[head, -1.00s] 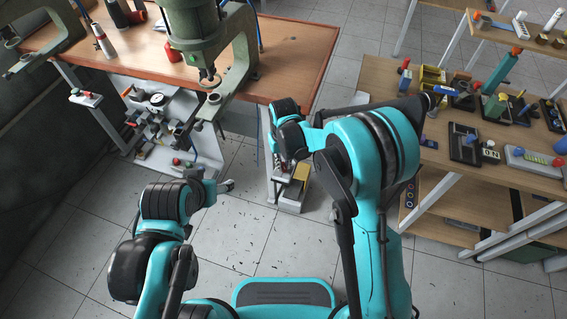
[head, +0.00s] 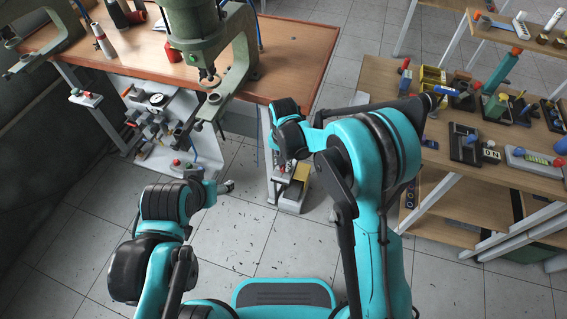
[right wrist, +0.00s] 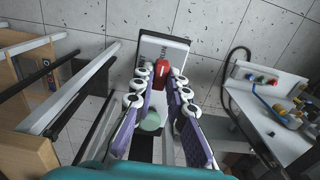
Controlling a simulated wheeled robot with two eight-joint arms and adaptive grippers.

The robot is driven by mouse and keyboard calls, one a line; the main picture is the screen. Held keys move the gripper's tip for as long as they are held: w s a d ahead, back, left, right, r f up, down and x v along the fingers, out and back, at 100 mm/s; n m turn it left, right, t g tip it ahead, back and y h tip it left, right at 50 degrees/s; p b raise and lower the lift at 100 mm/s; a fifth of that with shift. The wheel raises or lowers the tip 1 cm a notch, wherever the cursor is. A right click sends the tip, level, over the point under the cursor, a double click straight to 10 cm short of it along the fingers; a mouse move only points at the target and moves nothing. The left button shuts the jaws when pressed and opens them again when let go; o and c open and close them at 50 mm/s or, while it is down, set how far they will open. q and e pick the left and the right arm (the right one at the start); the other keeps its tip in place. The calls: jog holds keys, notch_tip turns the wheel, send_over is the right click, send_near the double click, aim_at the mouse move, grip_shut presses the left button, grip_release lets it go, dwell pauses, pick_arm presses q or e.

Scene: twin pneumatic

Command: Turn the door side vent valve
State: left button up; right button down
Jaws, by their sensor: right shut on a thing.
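A red valve handle (right wrist: 161,72) shows in the right wrist view, in front of a pale plate with dark lettering (right wrist: 164,48). My right gripper (right wrist: 160,82), with purple pads and white-and-black rollers, is shut on it, one finger on each side. In the head view my right gripper (head: 283,168) points down beside the orange table's leg, partly hidden by its own arm. My left gripper (head: 226,186) is small and apart from everything, over the floor at the lower left; its jaws are too small to read.
A green round part (right wrist: 150,121) lies below the red handle. An orange-topped table (head: 300,50) holds a green press (head: 205,35). A white pneumatic panel with a gauge (head: 157,100) hangs beneath. A wooden table (head: 380,75) with devices stands right. Floor is free at lower left.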

aim_at(283, 166)
dwell(0.4)
jog(key=c, duration=1.5)
grip_release()
jog(key=shift+c, duration=0.2)
notch_tip(283, 166, up, 12)
jog(key=s+d+r+n+t, duration=0.1)
jog(key=s+d+r+t, duration=0.2)
jog(key=s+d+r, duration=0.55)
jog(key=s+d+f+n+t, duration=0.2)
jog(key=s+d+t, duration=0.2)
jog(key=s+d, duration=0.5)
jog(key=shift+s+d+n, duration=0.25)
jog(key=shift+s+n, duration=0.05)
jog(key=shift+s, duration=0.25)
